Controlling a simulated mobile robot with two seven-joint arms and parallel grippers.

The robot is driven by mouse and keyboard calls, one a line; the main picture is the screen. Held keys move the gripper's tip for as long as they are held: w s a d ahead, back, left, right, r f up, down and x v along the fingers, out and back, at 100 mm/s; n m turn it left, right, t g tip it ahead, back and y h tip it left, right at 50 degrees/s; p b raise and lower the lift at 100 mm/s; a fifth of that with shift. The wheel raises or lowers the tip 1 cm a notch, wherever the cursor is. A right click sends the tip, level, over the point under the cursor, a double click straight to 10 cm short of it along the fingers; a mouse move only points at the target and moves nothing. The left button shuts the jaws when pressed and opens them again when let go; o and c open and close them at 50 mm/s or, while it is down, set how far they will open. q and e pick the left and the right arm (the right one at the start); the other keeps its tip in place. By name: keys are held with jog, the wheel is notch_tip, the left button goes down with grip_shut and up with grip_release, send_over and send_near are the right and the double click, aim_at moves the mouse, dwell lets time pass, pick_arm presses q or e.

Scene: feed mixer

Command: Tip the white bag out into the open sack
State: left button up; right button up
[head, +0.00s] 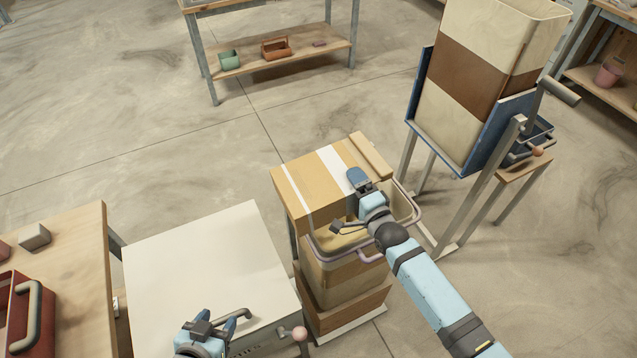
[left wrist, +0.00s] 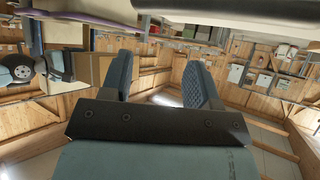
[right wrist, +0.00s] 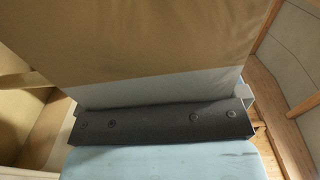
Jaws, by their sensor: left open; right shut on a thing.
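The bag (head: 305,190) is a boxy tan bag with a white band. It is at the rim of the open sack, covering part of its mouth. My right gripper (head: 358,203) is shut on it; its brown side and pale band fill much of the right wrist view (right wrist: 140,45). The open sack (head: 345,280) is tan, with a purplish rim, and stands below the bag. I cannot tell whether anything pours out. My left gripper (head: 220,325) is open and empty by the white cabinet; its spread fingers show in the left wrist view (left wrist: 160,80).
The white cabinet (head: 205,265) stands left of the sack. A wooden table (head: 75,250) with a red toolbox (head: 15,310) is further left. At the upper right a tall tan vessel with a brown band (head: 465,75) sits in a blue frame (head: 425,130).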

jog(key=shift+r, duration=0.2)
jog(key=shift+w+d+r+m, duration=0.1)
jog(key=shift+d+m, duration=0.05)
jog(key=shift+m, duration=0.25)
jog(key=shift+d+m, duration=0.15)
jog(key=shift+m, duration=0.35)
jog(key=shift+w+d+r+m, duration=0.2)
jog(key=shift+d+m, duration=0.15)
jog(key=shift+m, duration=0.55)
